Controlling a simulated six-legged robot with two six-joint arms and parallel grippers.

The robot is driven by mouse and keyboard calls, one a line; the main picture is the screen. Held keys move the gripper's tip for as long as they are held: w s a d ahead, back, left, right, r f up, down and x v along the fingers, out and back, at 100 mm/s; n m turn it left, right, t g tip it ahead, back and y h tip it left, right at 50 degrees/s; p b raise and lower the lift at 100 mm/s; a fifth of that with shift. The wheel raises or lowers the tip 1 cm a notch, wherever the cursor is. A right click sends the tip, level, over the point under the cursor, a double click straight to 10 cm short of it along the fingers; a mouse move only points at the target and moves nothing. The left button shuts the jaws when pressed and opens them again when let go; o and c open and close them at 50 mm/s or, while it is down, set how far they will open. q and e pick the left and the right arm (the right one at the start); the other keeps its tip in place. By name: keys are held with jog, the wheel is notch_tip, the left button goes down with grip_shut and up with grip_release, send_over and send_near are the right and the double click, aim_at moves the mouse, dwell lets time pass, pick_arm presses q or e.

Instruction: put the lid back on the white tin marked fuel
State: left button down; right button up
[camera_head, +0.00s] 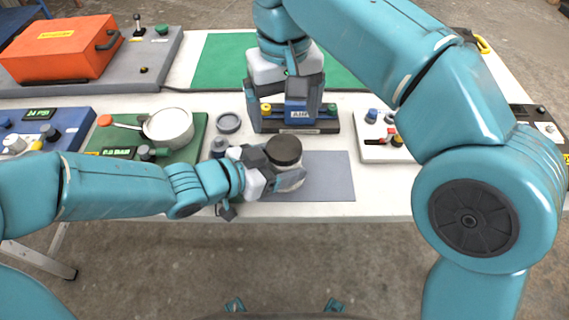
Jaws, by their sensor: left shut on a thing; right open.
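My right gripper (290,93) is open and points down over a blue device (299,113) at the table's middle.
A white pot (168,127) sits on a green panel at left. An orange case (62,48) stands at the back left. A white switch panel (378,151) is at right. The grey mat (332,177) is bare on its right side.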

aim_at(284, 147)
jog(key=n, duration=0.5)
jog(key=shift+n, duration=0.3)
jog(key=n, duration=1)
jog(key=shift+n, duration=0.4)
jog(key=n, duration=0.6)
jog(key=shift+n, duration=0.4)
jog(key=shift+f, duration=4)
